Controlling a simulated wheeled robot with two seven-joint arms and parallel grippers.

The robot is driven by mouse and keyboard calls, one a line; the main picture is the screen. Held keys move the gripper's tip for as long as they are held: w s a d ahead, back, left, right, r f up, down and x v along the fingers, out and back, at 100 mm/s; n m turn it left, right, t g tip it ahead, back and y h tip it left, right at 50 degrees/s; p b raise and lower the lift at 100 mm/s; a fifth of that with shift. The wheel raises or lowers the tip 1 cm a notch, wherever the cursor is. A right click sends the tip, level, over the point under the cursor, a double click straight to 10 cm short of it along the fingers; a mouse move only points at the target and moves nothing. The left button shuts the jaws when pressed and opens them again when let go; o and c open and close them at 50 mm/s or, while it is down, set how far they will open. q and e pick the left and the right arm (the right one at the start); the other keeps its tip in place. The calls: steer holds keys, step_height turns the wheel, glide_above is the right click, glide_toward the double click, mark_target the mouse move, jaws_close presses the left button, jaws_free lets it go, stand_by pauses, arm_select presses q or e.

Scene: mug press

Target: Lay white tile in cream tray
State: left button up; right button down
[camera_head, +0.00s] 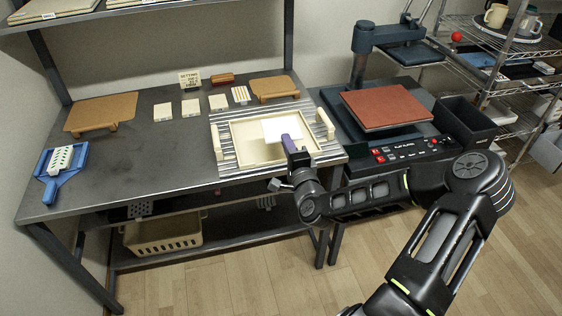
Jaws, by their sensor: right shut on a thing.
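The cream tray (222,133) sits at the right part of the dark table, on a striped pale mat. The white tile (283,126) is flat over the right part of the tray. I cannot tell whether it touches the tray floor or is held just above it. My right gripper (289,143), with purple fingers, comes from the front right and is shut on the tile's near edge. The fingertips are partly hidden. My left gripper is not in view.
A press with a red-brown plate (383,108) stands right of the tray, beside my arm. Cream blocks (190,108) and brown boards (101,113) lie farther back. A blue holder (61,172) is at left. The table's left middle is clear.

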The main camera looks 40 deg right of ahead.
step_height(320, 180, down, 6)
steer(key=shift+r, duration=0.1)
stand_by(0.4)
step_height(320, 180, down, 4)
steer(key=shift+f, duration=0.1)
stand_by(0.3)
steer(key=shift+f+b, duration=0.4)
steer(key=shift+b, duration=0.15)
steer(key=c, duration=1.6)
jaws_free()
steer(key=shift+r, duration=0.2)
